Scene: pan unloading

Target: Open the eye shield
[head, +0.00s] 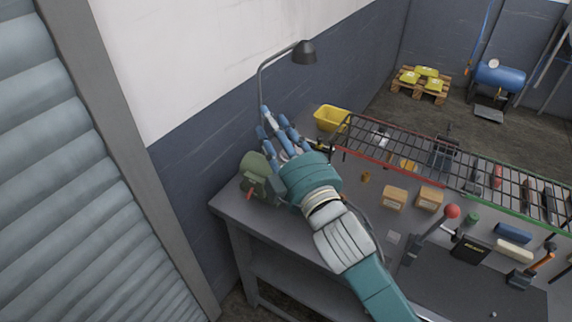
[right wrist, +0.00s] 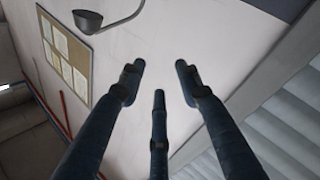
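A green bench machine (head: 254,176), which looks like a grinder, stands at the left end of the grey workbench. A small red part shows on its front. My right gripper (head: 273,122) is above and just right of it, its blue fingers pointing up and away. The hand hides part of the machine, and I cannot make out the eye shield. In the right wrist view the three fingers of my right gripper (right wrist: 160,76) are spread apart with nothing between them. Whether the hand touches the machine cannot be told. My left gripper is not in view.
A lamp (head: 304,53) rises behind the hand. A yellow bin (head: 331,117) and a wire rack (head: 400,143) stand to the right. Cardboard boxes (head: 395,198), a red-knobbed lever (head: 452,211) and tools lie on the workbench (head: 243,211). A wall stands close behind.

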